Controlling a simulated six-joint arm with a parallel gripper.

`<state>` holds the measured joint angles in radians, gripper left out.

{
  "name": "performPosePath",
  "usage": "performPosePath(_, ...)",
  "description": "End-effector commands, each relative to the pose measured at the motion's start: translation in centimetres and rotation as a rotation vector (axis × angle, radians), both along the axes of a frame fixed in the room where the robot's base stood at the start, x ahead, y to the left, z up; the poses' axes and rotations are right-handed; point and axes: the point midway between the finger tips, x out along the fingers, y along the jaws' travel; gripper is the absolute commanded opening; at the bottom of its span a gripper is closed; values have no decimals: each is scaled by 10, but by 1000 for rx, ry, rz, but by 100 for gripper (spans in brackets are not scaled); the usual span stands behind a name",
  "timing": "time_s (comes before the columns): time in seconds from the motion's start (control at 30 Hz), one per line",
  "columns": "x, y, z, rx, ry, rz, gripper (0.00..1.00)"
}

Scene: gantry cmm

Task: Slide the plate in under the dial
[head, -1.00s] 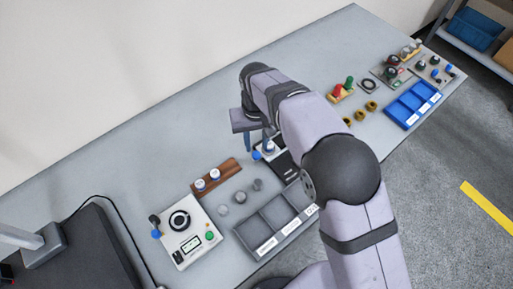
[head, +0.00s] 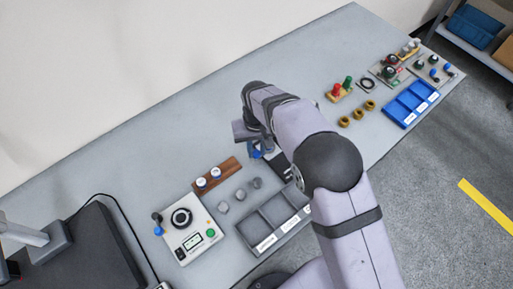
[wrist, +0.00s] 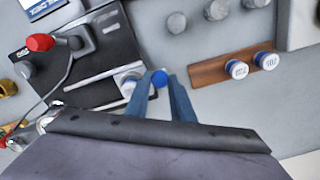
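A dark plate with pale lettering and a silver strip (wrist: 100,62) lies at the upper left in the wrist view. It shows partly behind my arm in the head view. A blue knob (wrist: 160,78) is at the plate's right end. My gripper (wrist: 160,75) has its two blue fingers on either side of this knob; I cannot tell whether they press on it. In the head view my gripper (head: 261,150) is low over the table at the same spot. A white round part, possibly the dial (wrist: 48,120), is mostly hidden by my gripper's body.
A wooden block with two white-topped blue caps (head: 216,177), several grey cylinders (head: 240,194), a grey tray (head: 247,236) and a white instrument (head: 187,250) are nearby. The table behind is clear.

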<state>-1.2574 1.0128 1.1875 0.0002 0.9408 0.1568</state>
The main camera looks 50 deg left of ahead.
Motion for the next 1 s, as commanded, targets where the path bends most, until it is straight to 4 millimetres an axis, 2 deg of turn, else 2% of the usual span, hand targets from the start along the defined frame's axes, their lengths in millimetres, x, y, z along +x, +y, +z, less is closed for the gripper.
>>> performPosePath(0.3, 44, 1, -1, 2, -1, -2, 0)
performPosePath(0.63, 47, 1, 1, 1, 0, 1, 0)
performPosePath(0.67, 47, 1, 1, 1, 0, 1, 29)
performPosePath(1.0, 47, 0, 1, 1, 0, 1, 29)
